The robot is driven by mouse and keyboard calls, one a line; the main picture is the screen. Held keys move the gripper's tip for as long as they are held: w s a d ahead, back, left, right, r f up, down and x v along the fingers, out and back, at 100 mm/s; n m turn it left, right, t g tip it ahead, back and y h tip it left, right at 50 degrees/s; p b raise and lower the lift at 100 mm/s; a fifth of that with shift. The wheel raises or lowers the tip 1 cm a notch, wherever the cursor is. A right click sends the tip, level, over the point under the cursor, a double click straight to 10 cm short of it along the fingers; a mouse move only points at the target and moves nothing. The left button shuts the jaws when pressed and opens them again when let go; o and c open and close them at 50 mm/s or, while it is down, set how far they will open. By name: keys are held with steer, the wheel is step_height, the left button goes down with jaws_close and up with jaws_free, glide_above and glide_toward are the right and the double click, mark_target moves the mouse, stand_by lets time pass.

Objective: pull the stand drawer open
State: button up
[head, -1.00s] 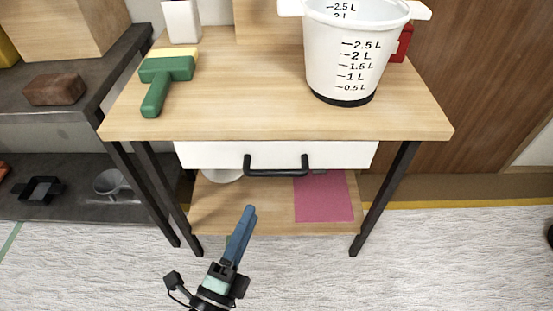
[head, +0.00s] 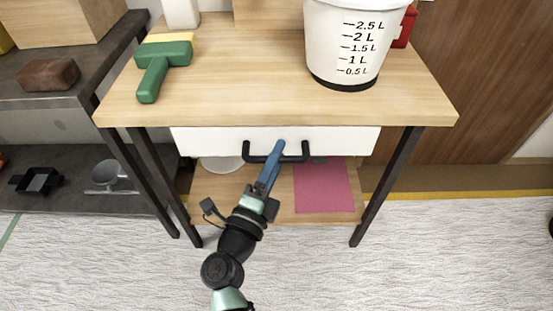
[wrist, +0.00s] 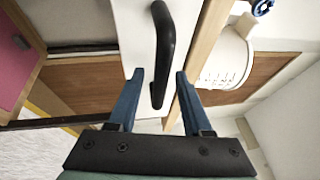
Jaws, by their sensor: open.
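The stand drawer (head: 340,141) has a white front under the wooden top and looks shut. Its black bar handle (head: 297,153) sticks out from the middle of the front. In the head view my gripper (head: 279,146) has its blue fingers at the handle, covering part of it. In the wrist view the gripper (wrist: 158,78) is open, with the lower end of the handle (wrist: 163,50) between its two fingertips. The white drawer front (wrist: 128,38) lies just beyond. I cannot tell whether a finger touches the handle.
On the stand top (head: 250,90) are a green tool (head: 152,75) and a white measuring bucket (head: 340,45). A pink sheet (head: 323,188) and a white bowl (head: 222,164) are on the lower shelf. A grey shelf unit (head: 75,150) stands left. The floor in front is clear.

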jaws_close()
stand_by(0.3)
stand_by(1.2)
